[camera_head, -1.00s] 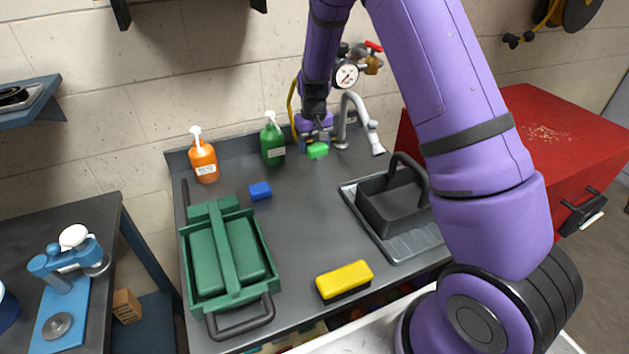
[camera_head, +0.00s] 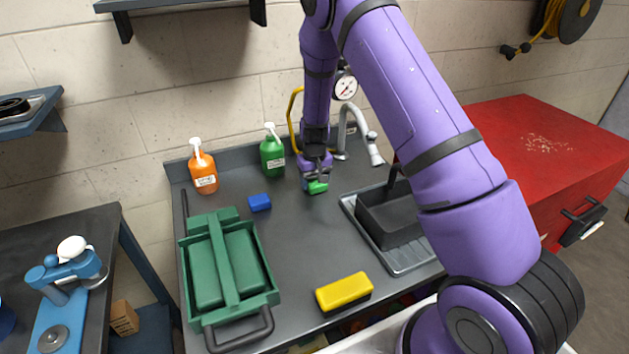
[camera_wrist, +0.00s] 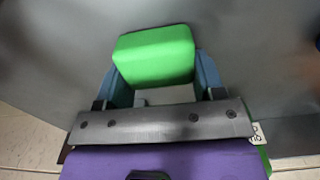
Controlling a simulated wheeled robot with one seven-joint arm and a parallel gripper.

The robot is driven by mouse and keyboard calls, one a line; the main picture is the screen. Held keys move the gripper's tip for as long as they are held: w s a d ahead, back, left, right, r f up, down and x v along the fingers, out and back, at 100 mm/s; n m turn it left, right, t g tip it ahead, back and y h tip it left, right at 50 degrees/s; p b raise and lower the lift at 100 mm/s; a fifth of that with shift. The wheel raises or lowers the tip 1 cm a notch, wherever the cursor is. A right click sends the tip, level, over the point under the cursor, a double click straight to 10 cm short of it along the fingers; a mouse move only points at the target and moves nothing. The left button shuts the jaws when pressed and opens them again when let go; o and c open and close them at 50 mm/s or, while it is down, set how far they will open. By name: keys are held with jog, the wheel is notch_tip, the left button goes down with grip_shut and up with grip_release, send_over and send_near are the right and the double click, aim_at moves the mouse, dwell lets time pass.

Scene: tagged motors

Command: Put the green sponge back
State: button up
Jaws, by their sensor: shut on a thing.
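The green sponge (camera_head: 317,187) is a small bright green block. In the wrist view the sponge (camera_wrist: 154,56) sits between the two blue fingers of my gripper (camera_wrist: 158,84). In the head view my gripper (camera_head: 316,176) points down, shut on the sponge, over the back middle of the dark counter, left of the sink tray. I cannot tell exactly whether the sponge touches the counter.
A blue block (camera_head: 260,202) lies to the left. Green (camera_head: 272,155) and orange (camera_head: 203,170) pump bottles stand at the back. A green toolbox (camera_head: 229,268), yellow sponge (camera_head: 343,291) and black caddy (camera_head: 388,216) in the sink tray (camera_head: 400,266) surround clear counter. A tap (camera_head: 368,135) stands behind.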

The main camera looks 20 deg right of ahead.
jog(key=shift+f, duration=0.1)
jog(key=o, duration=1)
jog(key=shift+o, duration=0.2)
notch_tip(320, 180, up, 13)
notch_tip(320, 180, up, 12)
jog(key=t, duration=0.1)
send_over(315, 179)
jog(key=s, duration=0.6)
jog(key=s+a+r+t, duration=0.1)
jog(key=s+r+t, duration=0.1)
jog(key=s+r, duration=0.75)
jog(key=s+r+t, duration=0.1)
jog(key=s+r, duration=0.5)
jog(key=s, duration=0.6)
jog(key=s+t, duration=0.1)
jog(key=s, duration=0.9)
jog(key=shift+s+r, duration=0.2)
jog(key=shift+s, duration=0.05)
